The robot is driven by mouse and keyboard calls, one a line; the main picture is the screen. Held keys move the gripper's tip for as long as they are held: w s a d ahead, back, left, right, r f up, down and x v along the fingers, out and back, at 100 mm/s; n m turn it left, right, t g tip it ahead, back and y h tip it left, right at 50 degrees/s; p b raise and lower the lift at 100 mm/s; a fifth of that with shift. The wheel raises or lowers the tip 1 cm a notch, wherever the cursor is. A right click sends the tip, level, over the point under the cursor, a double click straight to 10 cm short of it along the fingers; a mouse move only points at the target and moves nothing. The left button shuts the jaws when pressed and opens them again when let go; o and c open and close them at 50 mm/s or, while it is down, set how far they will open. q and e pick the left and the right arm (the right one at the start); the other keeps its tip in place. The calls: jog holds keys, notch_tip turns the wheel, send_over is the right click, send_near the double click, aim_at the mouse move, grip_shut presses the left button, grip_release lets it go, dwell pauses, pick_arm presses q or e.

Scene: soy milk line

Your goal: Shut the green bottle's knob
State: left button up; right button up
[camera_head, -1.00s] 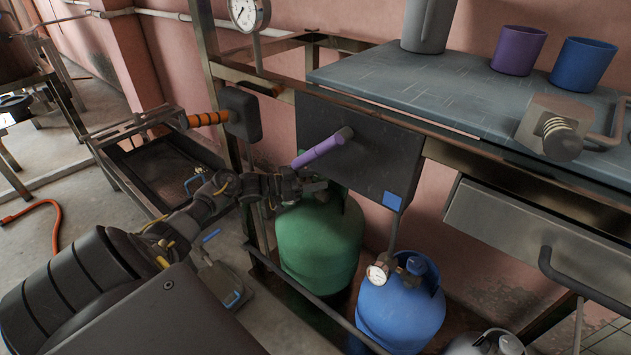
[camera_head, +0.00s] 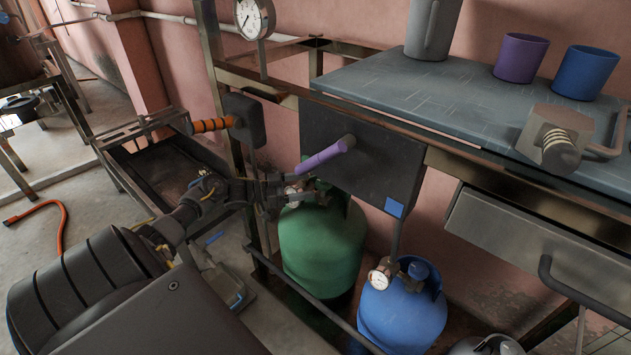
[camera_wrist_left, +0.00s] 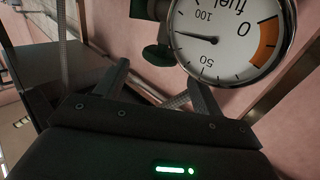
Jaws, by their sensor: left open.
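The green bottle (camera_head: 322,250) stands on the floor under the bench, its top partly hidden by my left gripper. My left gripper (camera_head: 298,190) is at the bottle's top in the head view, in front of its valve and gauge. In the left wrist view the open, empty fingers (camera_wrist_left: 163,88) point toward a round fuel gauge (camera_wrist_left: 235,35) and a small green part (camera_wrist_left: 158,55), which looks like the knob. The green part lies beyond the fingertips, not between them. My right gripper is not in view.
A blue bottle (camera_head: 402,315) with a gauge stands to the right. A dark box (camera_head: 375,165) with a purple handle (camera_head: 325,154) hangs just above the green bottle. A frame post (camera_head: 232,120) and an orange handle (camera_head: 212,125) are close on the left.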

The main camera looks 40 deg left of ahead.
pick_arm(q)
jog(key=v, duration=0.5)
jog(key=shift+s+a+p, duration=0.25)
jog(key=shift+s+p, duration=0.05)
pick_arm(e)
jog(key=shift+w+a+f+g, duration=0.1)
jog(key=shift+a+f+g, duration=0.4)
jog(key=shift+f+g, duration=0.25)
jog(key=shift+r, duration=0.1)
